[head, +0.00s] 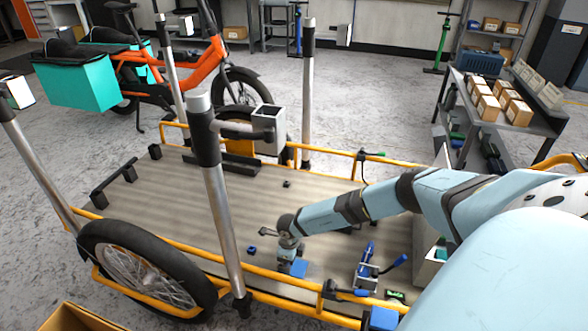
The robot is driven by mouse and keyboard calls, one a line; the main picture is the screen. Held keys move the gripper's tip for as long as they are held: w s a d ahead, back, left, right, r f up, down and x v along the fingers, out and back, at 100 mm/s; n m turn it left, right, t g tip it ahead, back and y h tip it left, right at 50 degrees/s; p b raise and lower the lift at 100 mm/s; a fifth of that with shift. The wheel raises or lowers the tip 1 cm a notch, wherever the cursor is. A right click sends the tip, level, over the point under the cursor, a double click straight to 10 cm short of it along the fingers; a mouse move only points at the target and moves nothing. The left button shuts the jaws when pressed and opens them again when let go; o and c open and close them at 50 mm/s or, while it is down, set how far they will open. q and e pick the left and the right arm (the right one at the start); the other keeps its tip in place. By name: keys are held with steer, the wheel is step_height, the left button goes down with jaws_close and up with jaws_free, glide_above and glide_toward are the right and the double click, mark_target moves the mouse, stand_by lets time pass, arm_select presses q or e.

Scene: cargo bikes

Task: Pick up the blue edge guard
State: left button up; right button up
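My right arm reaches in from the right, and its gripper (290,258) points down low over the wooden bed (190,210) of the cargo bike. A flat blue piece (299,268) shows right at the gripper's lower end; it looks like the blue edge guard, but its shape is partly hidden. I cannot tell whether the fingers hold it or only stand beside it. A smaller dark blue piece (252,250) lies on the bed just left of the gripper, apart from it. My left gripper is not in view.
A blue-handled clamp (366,264) stands on the bed right of the gripper. A yellow rail (260,273) edges the bed, and a metal post (222,210) rises in front. A blue block (384,318) sits at the near corner. The bed's left half is mostly clear.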

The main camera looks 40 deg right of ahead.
steer(key=shift+f, duration=0.3)
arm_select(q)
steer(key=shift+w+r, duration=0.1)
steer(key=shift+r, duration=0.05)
arm_select(e)
steer(key=c, duration=0.9)
steer(key=shift+r, duration=0.1)
steer(key=shift+r+p, duration=0.3)
steer(key=shift+r, duration=0.1)
step_height(320, 180, up, 6)
steer(key=p, duration=0.3)
steer(key=shift+r, duration=0.25)
arm_select(q)
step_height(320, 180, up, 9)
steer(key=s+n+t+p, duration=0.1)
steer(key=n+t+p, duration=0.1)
steer(key=p, duration=0.3)
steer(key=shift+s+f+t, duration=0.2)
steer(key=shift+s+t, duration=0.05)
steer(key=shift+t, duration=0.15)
arm_select(e)
step_height(320, 180, up, 13)
steer(key=shift+f, duration=0.15)
